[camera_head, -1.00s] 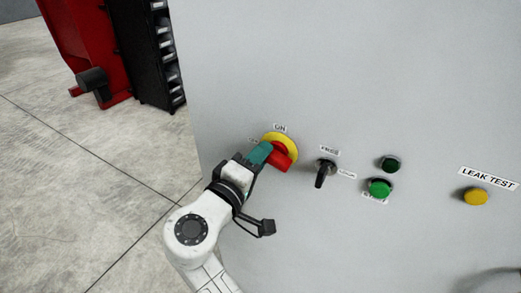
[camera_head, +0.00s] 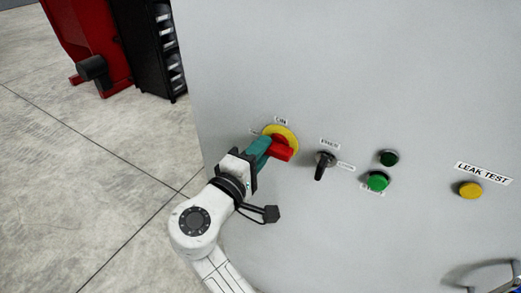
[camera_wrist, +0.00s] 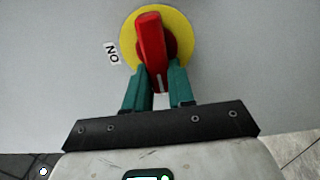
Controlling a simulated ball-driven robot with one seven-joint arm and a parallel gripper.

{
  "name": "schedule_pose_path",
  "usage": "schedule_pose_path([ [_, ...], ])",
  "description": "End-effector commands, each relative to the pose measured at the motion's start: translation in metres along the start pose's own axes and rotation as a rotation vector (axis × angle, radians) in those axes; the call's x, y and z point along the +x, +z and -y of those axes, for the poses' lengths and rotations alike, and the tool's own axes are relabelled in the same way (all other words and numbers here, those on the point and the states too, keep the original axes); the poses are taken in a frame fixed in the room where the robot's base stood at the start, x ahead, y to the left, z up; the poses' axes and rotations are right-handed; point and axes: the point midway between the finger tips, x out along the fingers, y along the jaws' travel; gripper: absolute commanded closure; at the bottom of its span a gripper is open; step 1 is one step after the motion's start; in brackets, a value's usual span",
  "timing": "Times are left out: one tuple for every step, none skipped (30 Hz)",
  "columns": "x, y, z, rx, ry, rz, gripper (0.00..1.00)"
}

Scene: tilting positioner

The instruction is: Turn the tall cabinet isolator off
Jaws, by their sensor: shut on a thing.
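The isolator is a red handle (camera_head: 282,149) on a round yellow plate (camera_head: 281,132) on the grey cabinet front (camera_head: 330,80). An ON label (camera_head: 281,120) sits above the plate. In the wrist view the red handle (camera_wrist: 151,45) stands out from the yellow plate (camera_wrist: 181,27), with the ON label (camera_wrist: 112,54) to its left. My gripper (camera_head: 265,149) reaches the handle from the lower left. Its teal fingers (camera_wrist: 160,82) are shut on the handle's near end, one on each side. A second small label left of the plate is partly hidden.
Right of the isolator are a black selector switch (camera_head: 324,164), a dark green button (camera_head: 388,158), a bright green button (camera_head: 377,181) and a yellow button (camera_head: 470,190) under a LEAK TEST label (camera_head: 484,173). A black rack (camera_head: 150,50) and red machine (camera_head: 82,40) stand back left.

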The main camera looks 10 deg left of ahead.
Motion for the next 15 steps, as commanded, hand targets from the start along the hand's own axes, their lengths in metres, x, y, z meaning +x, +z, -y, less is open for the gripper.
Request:
schedule_pose_path([
  [0.0027,0.0005,-0.0016,-0.001,0.001,0.0,1.0],
  [0.0028,0.0005,-0.0016,-0.001,0.001,0.0,0.75],
  [0.0027,0.0005,-0.0016,-0.001,0.001,0.0,0.71],
  [0.0027,0.0006,-0.0014,-0.001,0.001,0.001,0.68],
  [0.0027,0.0006,-0.0014,-0.001,0.001,0.001,0.65],
  [0.0025,0.0006,-0.0012,-0.001,0.001,0.001,0.61],
  [0.0022,0.0006,-0.0011,-0.001,0.001,0.001,0.58],
  [0.002,0.0005,-0.001,0.0,0.001,0.001,0.56],
  [0.0017,0.0004,-0.0008,0.0,0.001,0.001,0.52],
  [0.0015,0.0004,-0.0008,0.0,0.001,0.0,0.51],
  [0.0013,0.0003,-0.0007,0.0,0.0,0.0,0.51],
  [0.0012,0.0002,-0.0007,0.0,0.0,0.0,0.51],
  [0.001,0.0002,-0.0006,0.0,0.0,0.0,0.51],
  [0.0009,0.0002,-0.0006,0.0,0.0,0.0,0.51],
  [0.0008,0.0001,-0.0005,0.0,0.0,0.0,0.51],
])
